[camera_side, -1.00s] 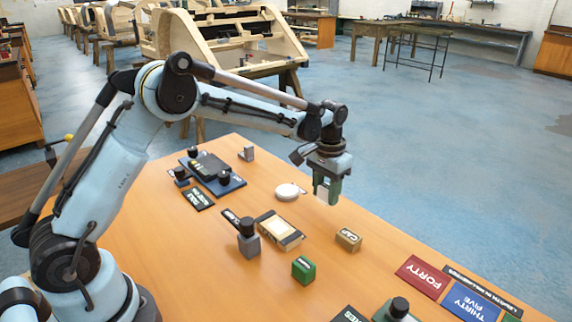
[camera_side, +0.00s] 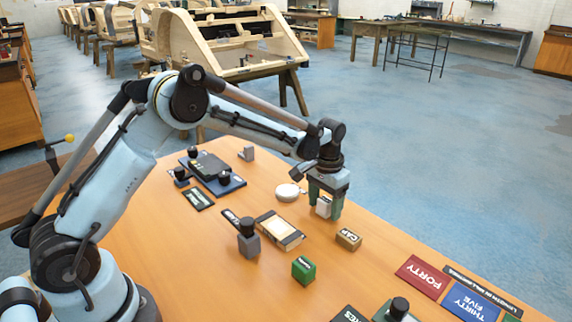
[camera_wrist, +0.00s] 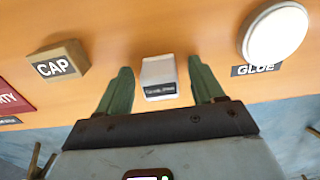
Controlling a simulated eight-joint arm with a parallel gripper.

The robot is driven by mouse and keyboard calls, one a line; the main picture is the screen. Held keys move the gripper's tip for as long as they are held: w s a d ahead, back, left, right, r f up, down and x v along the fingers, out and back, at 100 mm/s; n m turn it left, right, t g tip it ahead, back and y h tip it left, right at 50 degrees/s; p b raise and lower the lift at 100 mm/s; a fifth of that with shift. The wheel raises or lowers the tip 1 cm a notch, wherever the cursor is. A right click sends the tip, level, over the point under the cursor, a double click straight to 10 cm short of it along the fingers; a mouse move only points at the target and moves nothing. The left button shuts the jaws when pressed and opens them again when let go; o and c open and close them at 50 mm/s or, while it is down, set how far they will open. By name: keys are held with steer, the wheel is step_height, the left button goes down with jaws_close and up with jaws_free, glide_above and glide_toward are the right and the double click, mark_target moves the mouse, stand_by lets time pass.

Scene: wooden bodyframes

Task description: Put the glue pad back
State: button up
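The glue pad appears to be the small pale block with a dark label (camera_wrist: 159,78); the label is hard to read. In the side view the pale block (camera_side: 323,208) is at the far edge of the table, between my gripper's fingers. My gripper (camera_wrist: 163,78) has its two green fingers apart, one on each side of the block, with a visible gap on both sides in the wrist view. In the side view my gripper (camera_side: 325,208) reaches down around the block. I cannot tell whether the block's underside touches the table.
A white round tub (camera_wrist: 275,32) with a GLUE label stands close by on the right in the wrist view. A wooden block marked CAP (camera_side: 348,239) is on the other side. A wood-framed pad (camera_side: 280,231), green block (camera_side: 303,269) and grey block (camera_side: 248,239) stand nearer.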

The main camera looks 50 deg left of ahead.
mark_target(325, 200)
steer(key=s+r+t, duration=0.1)
steer(key=s+r, duration=0.2)
steer(key=r, duration=0.5)
steer(key=s+r+t, duration=0.1)
steer(key=s+r, duration=0.2)
steer(key=r, duration=0.6)
steer(key=s+f+t, duration=0.1)
steer(key=s, duration=0.4)
steer(key=s+f+t, duration=0.1)
steer(key=s+t, duration=0.1)
steer(key=s, duration=0.3)
steer(key=s+a+f+t, duration=0.1)
steer(key=s, duration=0.3)
steer(key=shift+s+t, duration=0.4)
steer(key=shift+s+f, duration=0.3)
steer(key=shift+s, duration=0.05)
